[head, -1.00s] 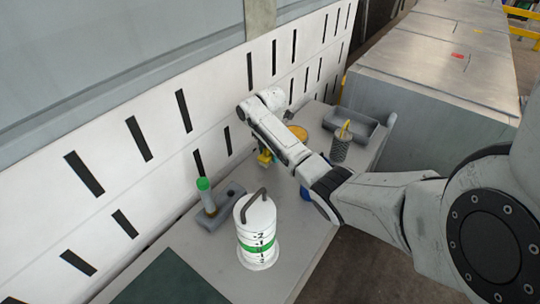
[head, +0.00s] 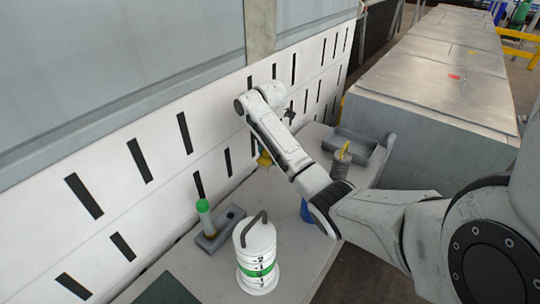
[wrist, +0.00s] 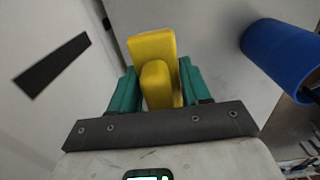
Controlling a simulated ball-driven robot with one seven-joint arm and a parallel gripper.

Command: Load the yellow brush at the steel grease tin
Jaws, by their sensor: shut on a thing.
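My gripper (wrist: 154,88) is shut on the yellow brush (wrist: 152,48), with a green finger pad on each side of it in the wrist view. In the head view the yellow brush (head: 264,160) shows in part beside my arm, held near the slotted white wall. The brush's working end is not clear in either view. I cannot make out the steel grease tin now; my arm covers that middle stretch of the bench.
A blue cylinder (head: 306,211) stands partly behind my arm; it also shows in the wrist view (wrist: 281,52). A dark ribbed cup (head: 341,168) holds something yellow. Behind it is a grey tray (head: 368,153). A white handled canister (head: 257,262) and a green-topped item (head: 204,212) in a grey holder stand nearer.

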